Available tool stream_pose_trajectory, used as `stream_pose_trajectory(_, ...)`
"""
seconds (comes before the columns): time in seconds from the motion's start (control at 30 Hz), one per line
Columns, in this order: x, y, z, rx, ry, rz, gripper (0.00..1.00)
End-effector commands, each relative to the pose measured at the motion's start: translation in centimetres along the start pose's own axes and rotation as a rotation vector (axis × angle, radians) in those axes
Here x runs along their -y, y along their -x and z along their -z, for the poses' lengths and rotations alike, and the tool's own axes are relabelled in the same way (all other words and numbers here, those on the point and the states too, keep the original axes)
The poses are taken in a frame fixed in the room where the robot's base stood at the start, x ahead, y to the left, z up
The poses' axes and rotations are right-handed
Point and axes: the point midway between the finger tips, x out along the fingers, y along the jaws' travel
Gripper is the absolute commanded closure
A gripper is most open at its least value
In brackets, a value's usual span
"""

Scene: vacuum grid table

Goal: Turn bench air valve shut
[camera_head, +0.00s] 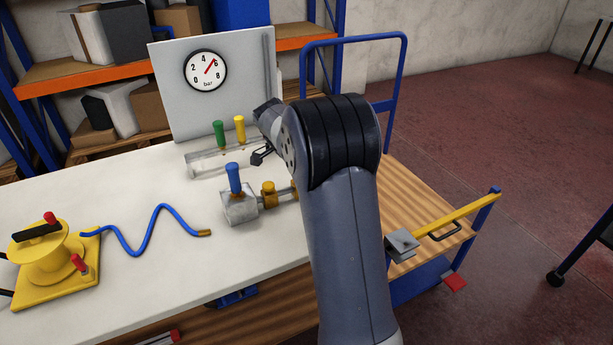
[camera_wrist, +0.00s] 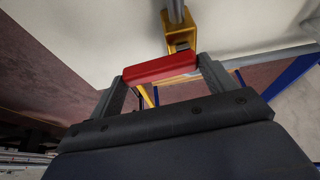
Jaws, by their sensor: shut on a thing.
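In the wrist view, my gripper (camera_wrist: 162,80) is shut on a red valve handle (camera_wrist: 160,68), which lies crosswise between its two fingers. The handle is in front of a yellow valve body (camera_wrist: 180,32) on a grey pipe. In the head view my arm covers the handle and most of the gripper. Brass-coloured fittings (camera_head: 268,193) on a pipe run toward the hidden part, from a grey block (camera_head: 240,208) with a blue upright handle (camera_head: 233,178). The pressure gauge (camera_head: 205,71) on the grey panel has its red needle near 6 bar.
The white bench top (camera_head: 140,185) holds a yellow pump-like device (camera_head: 45,250), a wavy blue hose (camera_head: 145,235), and a clear rack with green (camera_head: 219,133) and yellow (camera_head: 240,128) handles. A blue-framed cart (camera_head: 403,70) with a wooden deck stands right. Loaded shelves are behind.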

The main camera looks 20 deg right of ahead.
Motion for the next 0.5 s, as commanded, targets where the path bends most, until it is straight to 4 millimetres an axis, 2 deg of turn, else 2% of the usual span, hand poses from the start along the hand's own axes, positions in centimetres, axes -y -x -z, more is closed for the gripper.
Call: stream_pose_trajectory(0.5, 0.1, 0.13, -0.33, 0.003, -0.091, -0.035, 0.62)
